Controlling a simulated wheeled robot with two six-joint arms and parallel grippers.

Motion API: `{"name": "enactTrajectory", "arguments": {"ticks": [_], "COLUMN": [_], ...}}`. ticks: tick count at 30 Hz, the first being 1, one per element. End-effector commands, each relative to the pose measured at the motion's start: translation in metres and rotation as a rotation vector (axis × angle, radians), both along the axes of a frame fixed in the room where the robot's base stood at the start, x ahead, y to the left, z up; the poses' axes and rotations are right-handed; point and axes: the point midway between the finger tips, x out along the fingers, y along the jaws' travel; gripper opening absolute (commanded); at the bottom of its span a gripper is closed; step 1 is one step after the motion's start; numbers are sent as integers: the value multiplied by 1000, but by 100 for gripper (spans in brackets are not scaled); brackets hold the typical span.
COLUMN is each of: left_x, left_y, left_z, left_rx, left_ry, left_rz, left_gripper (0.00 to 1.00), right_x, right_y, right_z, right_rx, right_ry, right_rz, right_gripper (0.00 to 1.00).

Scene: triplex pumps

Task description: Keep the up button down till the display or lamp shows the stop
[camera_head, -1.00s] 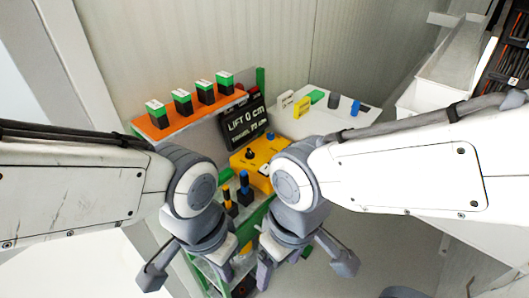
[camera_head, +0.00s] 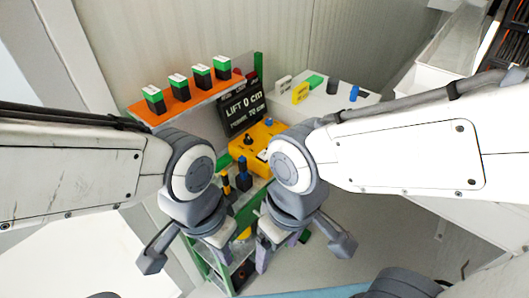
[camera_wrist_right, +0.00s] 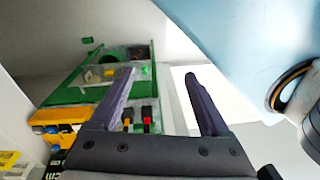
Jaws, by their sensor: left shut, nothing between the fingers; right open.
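The black display (camera_head: 242,108) stands behind the yellow control box (camera_head: 257,140) in the head view. It reads "LIFT 0 cm", with a smaller line that seems to end in "70 cm". The box carries a black knob (camera_head: 248,139) and a small blue part (camera_head: 269,123); I cannot tell which part is the up button. My right arm covers some of the box. My left gripper (camera_head: 224,268) is shut and empty, low in front of the green rack. My right gripper (camera_wrist_right: 158,85) is open and empty in the right wrist view, apart from the box (camera_wrist_right: 60,115).
An orange shelf (camera_head: 165,113) holds several green-topped black blocks. A white table (camera_head: 320,106) at the right bears small coloured items. Blue and yellow-topped posts (camera_head: 242,176) stand between my arms. The green rack (camera_wrist_right: 70,95) shows in the right wrist view.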

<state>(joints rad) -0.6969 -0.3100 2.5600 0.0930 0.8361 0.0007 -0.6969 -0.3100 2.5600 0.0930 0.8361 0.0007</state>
Motion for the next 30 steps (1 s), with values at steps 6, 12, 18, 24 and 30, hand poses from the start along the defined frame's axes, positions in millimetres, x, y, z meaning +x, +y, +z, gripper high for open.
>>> {"name": "enactTrajectory", "arguments": {"ticks": [6,12,18,24,30], "left_x": [0,0,0,0,0], "left_y": [0,0,0,0,0], "left_z": [0,0,0,0,0], "left_rx": [0,0,0,0,0], "left_ry": [0,0,0,0,0], "left_rz": [0,0,0,0,0], "left_gripper": [0,0,0,0,0], "right_x": [0,0,0,0,0], "right_y": [0,0,0,0,0], "right_z": [0,0,0,0,0], "right_rx": [0,0,0,0,0], "right_ry": [0,0,0,0,0], "right_rz": [0,0,0,0,0], "right_gripper": [80,80,34,0,0]}}
